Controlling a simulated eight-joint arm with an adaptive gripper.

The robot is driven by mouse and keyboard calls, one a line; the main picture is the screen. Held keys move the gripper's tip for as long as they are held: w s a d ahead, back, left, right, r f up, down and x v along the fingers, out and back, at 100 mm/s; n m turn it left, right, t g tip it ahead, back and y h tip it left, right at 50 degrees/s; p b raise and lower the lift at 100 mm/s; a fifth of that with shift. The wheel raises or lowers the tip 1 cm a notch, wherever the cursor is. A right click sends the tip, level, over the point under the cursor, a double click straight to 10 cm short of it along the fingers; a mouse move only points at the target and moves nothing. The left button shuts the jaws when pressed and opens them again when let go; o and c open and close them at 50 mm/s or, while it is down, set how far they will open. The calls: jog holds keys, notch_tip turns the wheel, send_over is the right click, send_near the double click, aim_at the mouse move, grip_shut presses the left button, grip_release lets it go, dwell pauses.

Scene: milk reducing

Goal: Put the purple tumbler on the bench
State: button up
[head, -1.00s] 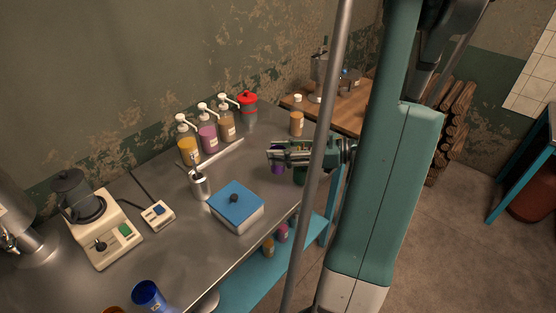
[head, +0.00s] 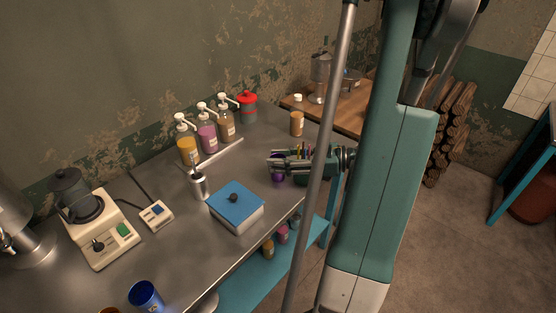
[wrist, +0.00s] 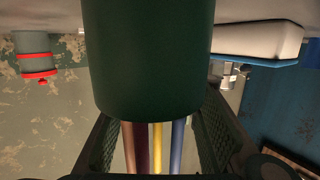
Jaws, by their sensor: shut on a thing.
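The purple tumbler (head: 277,174) is at my gripper's fingertips, above the right end of the steel-topped bench (head: 170,245). My gripper (head: 279,164) is shut on it, and the fingers cover part of it. I cannot tell whether its base touches the bench top. In the wrist view a dark green cup (wrist: 150,60) fills the middle, between my fingers (wrist: 155,140), and hides the tumbler. Brown, yellow and blue straws (wrist: 155,145) show at the cup's rim. In the head view the cup is mostly behind my gripper.
A box with a blue lid (head: 236,205), a metal canister (head: 198,186) and pump bottles (head: 208,139) stand left of my gripper. A red-lidded jar (head: 247,108) and an orange bottle (head: 297,122) stand behind. A blue cup (head: 146,297) is at the front left.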

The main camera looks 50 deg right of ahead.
jog(key=o, duration=0.9)
jog(key=shift+r, duration=0.2)
jog(key=shift+p+v, duration=1.45)
jog(key=shift+v, duration=4.6)
jog(key=shift+o, duration=0.4)
jog(key=shift+f, duration=0.15)
